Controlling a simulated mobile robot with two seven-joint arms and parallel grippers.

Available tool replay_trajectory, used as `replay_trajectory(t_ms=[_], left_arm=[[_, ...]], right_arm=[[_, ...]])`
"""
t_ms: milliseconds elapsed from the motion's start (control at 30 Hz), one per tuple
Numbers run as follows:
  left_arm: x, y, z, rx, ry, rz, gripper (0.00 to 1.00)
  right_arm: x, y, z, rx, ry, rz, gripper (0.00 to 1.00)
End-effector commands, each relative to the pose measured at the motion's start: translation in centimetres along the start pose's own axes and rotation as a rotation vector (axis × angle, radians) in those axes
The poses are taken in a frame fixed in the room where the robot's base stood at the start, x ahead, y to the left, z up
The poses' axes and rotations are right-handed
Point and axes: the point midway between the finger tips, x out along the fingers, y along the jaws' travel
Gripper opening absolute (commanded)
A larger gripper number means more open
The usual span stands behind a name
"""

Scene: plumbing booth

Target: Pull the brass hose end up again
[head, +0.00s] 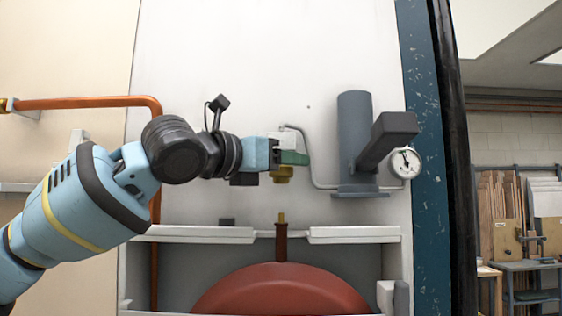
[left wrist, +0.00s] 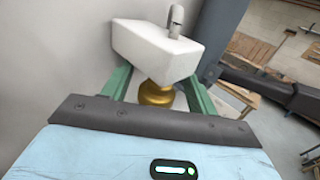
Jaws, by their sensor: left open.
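The brass hose end (head: 281,175) hangs below my left gripper (head: 290,157) in the head view. In the left wrist view the brass piece (left wrist: 156,94) shows as a rounded, gold-coloured part under a white block (left wrist: 153,50), with a grey tube coming out of the block's top. The green fingers of my left gripper (left wrist: 158,92) are apart, one on each side of the block and brass piece. I cannot tell whether they touch. My right gripper is not in view.
A red-brown rounded vessel (head: 285,292) sits below, behind a white ledge (head: 200,235) with a gap at the stem. A grey column (head: 355,140) with a thick side arm and a round gauge (head: 405,163) stands to the right. An orange pipe (head: 90,103) runs at left.

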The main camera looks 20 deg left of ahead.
Motion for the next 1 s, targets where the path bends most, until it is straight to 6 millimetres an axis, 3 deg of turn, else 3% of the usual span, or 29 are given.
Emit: replay_trajectory(t_ms=[500, 1000], left_arm=[[-6.9, 0.1, 0.1, 0.000, -0.002, 0.001, 0.58], [-7.5, 0.0, 0.1, 0.000, -0.002, 0.001, 0.58]], right_arm=[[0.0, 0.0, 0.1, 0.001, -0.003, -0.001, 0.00], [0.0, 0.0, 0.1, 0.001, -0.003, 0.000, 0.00]])
